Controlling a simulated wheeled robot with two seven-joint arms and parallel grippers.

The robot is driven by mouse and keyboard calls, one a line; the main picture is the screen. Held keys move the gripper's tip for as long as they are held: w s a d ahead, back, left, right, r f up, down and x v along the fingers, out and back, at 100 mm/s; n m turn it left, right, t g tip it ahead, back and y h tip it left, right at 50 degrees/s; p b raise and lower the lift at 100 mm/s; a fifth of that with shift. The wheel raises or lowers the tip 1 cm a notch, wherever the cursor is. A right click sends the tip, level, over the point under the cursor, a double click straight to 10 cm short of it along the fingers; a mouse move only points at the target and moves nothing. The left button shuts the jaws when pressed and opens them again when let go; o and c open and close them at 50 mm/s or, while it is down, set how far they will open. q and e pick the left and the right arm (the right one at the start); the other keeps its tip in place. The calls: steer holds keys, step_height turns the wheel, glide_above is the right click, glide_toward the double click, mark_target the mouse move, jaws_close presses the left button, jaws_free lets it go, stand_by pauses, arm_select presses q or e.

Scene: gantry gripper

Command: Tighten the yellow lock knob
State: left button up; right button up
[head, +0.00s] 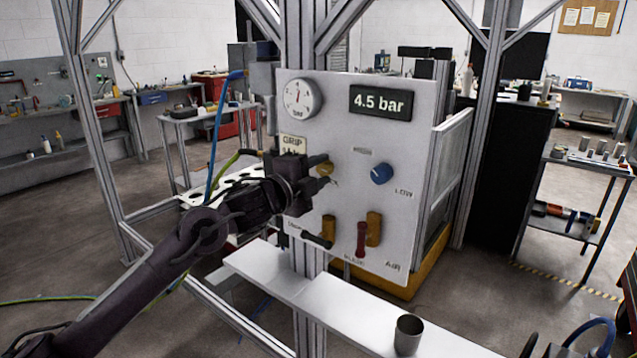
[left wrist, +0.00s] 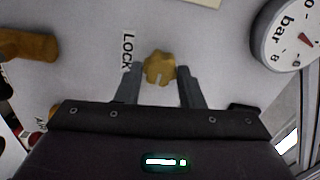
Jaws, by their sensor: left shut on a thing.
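The yellow lock knob (left wrist: 159,68) is a small lobed knob on the light panel (head: 345,130), beside the word LOCK in the left wrist view. In the head view the knob (head: 324,168) is partly hidden by my left gripper (head: 327,171). My left gripper (left wrist: 158,74) has one finger on each side of the knob and is shut on it. The exact contact of the fingertips is hard to make out. My right gripper is not in view.
The panel also carries a gauge (head: 302,98), a 4.5 bar display (head: 381,102), a blue knob (head: 381,174), and a red lever (head: 361,239) and black lever (head: 317,240) below. A grey cup (head: 408,335) stands on the white shelf (head: 345,312).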

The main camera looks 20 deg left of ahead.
arm_select(q)
steer(key=m+b, duration=0.2)
steer(key=m, duration=0.1)
steer(key=shift+f+m+b, duration=0.25)
steer(key=shift+m+b, duration=0.15)
steer(key=m+b, duration=0.2)
steer(key=m, duration=0.1)
steer(key=shift+m+b, duration=0.3)
steer(key=shift+b, duration=0.05)
steer(key=m+b, duration=0.2)
steer(key=m, duration=0.1)
steer(key=shift+f+m, duration=0.1)
steer(key=shift+m, duration=0.3)
steer(key=m+b, duration=0.2)
steer(key=m, duration=0.2)
steer(key=shift+b, duration=0.35)
steer(key=shift+m+b, duration=0.5)
steer(key=shift+m, duration=0.5)
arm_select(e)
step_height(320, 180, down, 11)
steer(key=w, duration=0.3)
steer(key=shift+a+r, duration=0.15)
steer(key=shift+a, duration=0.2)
arm_select(q)
steer(key=o, duration=1)
steer(key=shift+a, duration=0.1)
